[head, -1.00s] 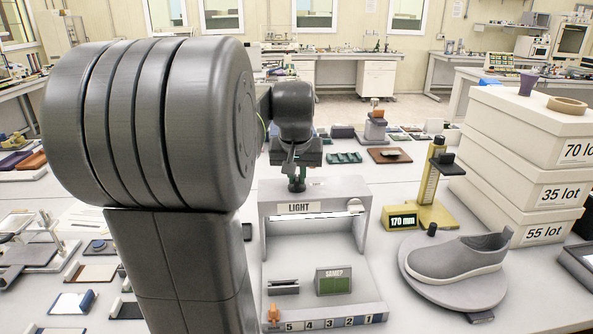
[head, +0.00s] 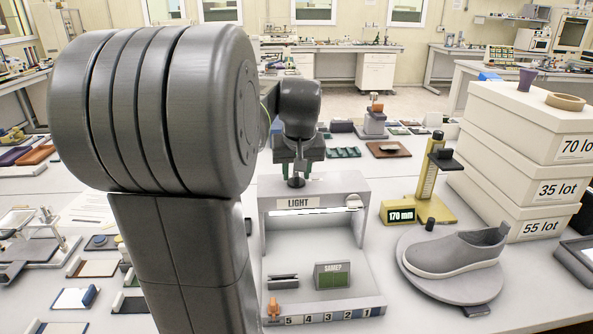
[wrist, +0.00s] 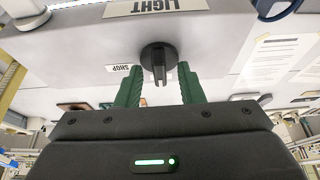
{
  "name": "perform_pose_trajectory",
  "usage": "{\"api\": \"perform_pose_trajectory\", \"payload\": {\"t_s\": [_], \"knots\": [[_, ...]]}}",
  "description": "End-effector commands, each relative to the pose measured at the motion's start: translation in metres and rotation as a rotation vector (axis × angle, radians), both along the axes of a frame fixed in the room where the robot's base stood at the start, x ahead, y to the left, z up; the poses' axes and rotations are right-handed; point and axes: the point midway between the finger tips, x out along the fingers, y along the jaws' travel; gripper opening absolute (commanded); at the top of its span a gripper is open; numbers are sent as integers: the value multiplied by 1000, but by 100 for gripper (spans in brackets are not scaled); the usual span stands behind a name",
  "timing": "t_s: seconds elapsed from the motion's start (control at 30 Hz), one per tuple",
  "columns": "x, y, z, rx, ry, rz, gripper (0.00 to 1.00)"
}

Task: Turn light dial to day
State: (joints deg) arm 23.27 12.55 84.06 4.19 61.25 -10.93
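The light dial (wrist: 158,55) is a small round black knob with a raised grip bar, on top of the grey light booth (head: 372,285). It also shows in the head view (head: 296,182). A small label reading SHOP (wrist: 124,68) sits beside it in the wrist view; no day label is readable. My gripper (wrist: 160,75) is open, its two green fingers either side of the dial's grip bar with gaps showing. In the head view my gripper (head: 299,170) hangs over the booth top at the dial. Which setting the dial points to is unclear.
The booth carries a LIGHT sign (head: 298,203) and a lit strip below it. A grey shoe (head: 458,254) on a round stand, a yellow gauge (head: 428,185) and stacked lot boxes (head: 530,150) stand to the right. Small sample boards lie at the left.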

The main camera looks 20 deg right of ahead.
Motion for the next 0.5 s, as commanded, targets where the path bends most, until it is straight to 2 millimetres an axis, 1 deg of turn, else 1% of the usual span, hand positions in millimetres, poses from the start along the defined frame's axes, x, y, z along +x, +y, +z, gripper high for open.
{"api": "perform_pose_trajectory", "payload": {"t_s": [0.13, 0.27, 0.5], "knots": [[-2, 0, 5, 0, -1, 0, 35], [-8, 2, 22, -2, -5, 0, 35], [-28, 7, 73, -2, -6, 0, 35]]}}
